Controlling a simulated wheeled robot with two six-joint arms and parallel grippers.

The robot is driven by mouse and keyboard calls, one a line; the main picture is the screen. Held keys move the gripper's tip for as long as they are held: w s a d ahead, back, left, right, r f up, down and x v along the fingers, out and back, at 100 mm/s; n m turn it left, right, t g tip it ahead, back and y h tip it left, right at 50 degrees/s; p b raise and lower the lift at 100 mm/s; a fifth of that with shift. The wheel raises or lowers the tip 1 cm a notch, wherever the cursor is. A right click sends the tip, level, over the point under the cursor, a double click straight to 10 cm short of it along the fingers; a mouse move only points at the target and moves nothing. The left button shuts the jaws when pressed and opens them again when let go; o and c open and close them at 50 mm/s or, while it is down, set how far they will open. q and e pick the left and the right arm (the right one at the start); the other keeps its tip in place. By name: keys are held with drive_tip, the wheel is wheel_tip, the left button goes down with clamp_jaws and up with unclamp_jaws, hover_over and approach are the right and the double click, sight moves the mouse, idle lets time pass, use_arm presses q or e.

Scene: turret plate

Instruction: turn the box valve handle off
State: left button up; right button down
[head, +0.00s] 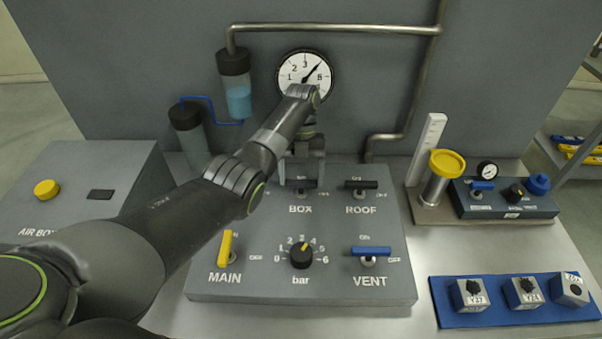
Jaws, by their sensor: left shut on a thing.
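The box valve handle (301,184) is a dark lever above the BOX label on the grey valve panel (330,283). My left gripper (302,178) reaches down from above with its fingers around this handle and is shut on it. The gripper and wrist hide part of the handle, and which way it points is hard to tell. My right gripper is out of the picture.
A dark ROOF handle (361,185) lies just right. A yellow MAIN handle (226,246), a black bar knob (302,255) and a blue VENT handle (370,251) sit in front. A round gauge (305,75) is on the back wall. A yellow-topped cylinder (441,176) stands right.

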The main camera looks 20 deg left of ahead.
use_arm(q)
drive_tip(key=shift+r, duration=0.1)
drive_tip(key=o, duration=1)
